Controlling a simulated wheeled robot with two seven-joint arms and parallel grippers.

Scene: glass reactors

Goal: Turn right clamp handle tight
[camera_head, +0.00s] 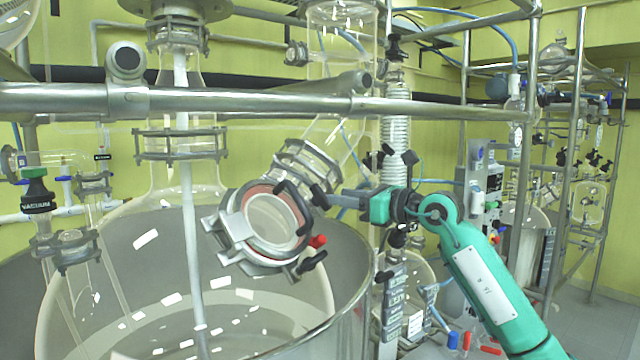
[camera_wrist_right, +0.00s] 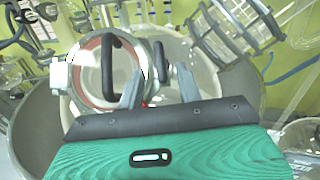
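The round glass port cover (camera_head: 270,222) has a red-brown ring, a metal clamp frame and a black bar handle (camera_head: 294,205). The black right clamp handle (camera_head: 320,195) sits at the cover's upper right edge. My right gripper (camera_head: 337,198) reaches it from the right. In the right wrist view my right gripper (camera_wrist_right: 160,73) is open, with its fingers apart. The clamp handle (camera_wrist_right: 159,61) shows in the gap between the fingertips, slightly beyond them; I cannot tell whether they touch. The cover (camera_wrist_right: 92,72) is to its left. My left gripper is not in view.
A large steel vessel (camera_head: 352,270) surrounds the glass reactor below the cover. A metal rail (camera_head: 440,107) crosses above the cover. A lower black knob (camera_head: 312,261) and a red piece (camera_head: 318,240) sit near the cover's right edge. A ribbed hose (camera_head: 396,130) stands behind my right gripper.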

